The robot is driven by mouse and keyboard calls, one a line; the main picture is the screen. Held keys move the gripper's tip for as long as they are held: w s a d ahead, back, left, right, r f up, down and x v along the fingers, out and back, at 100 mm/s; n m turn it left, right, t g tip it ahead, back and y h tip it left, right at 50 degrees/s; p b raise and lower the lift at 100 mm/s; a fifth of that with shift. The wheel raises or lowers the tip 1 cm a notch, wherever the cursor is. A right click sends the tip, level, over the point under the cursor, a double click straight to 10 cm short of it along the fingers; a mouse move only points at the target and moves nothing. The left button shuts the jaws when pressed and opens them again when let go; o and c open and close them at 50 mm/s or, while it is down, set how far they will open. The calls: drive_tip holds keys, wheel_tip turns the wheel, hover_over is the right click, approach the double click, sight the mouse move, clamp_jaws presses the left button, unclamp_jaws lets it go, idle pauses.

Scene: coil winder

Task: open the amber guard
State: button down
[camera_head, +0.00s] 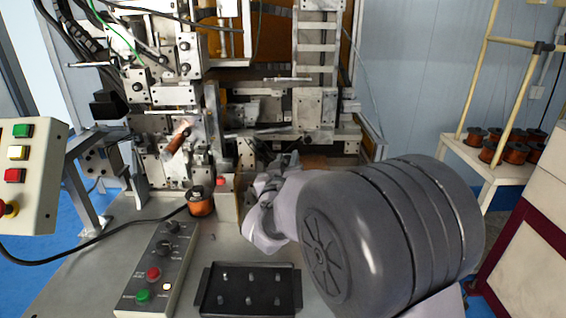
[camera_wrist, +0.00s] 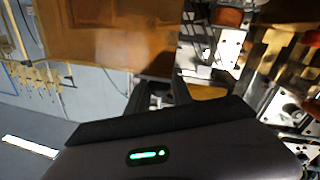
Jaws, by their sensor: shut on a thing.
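The amber guard (camera_wrist: 105,35) is a brownish, see-through panel filling the upper left of the wrist view. In the head view, amber panelling (camera_head: 275,35) shows behind the machine's upper frame, and a brownish strip shows just beyond my gripper (camera_head: 284,160). My gripper's two dark fingers (camera_wrist: 164,90) reach the guard's lower right edge in the wrist view. They are shut on a part of the guard, seemingly its edge or handle. The held part itself is hidden between the fingers. In the head view my arm covers much of this spot.
A black tray with pegs (camera_head: 250,289) and a control box with buttons (camera_head: 158,270) are on the bench. A copper spool (camera_head: 200,202) stands left of my gripper. Metal tooling (camera_head: 180,100) crowds the left. A spool rack (camera_head: 500,150) stands at right.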

drive_tip(key=c, duration=1.1)
unclamp_jaws()
drive_tip(key=s+a, duration=0.1)
drive_tip(key=s, duration=0.4)
drive_tip(key=s+a+p, duration=0.1)
drive_tip(key=s, duration=0.5)
drive_tip(key=s+a, duration=0.1)
drive_tip(key=s, duration=0.5)
drive_tip(key=shift+a+p, duration=0.15)
drive_tip(key=shift+p, duration=0.2)
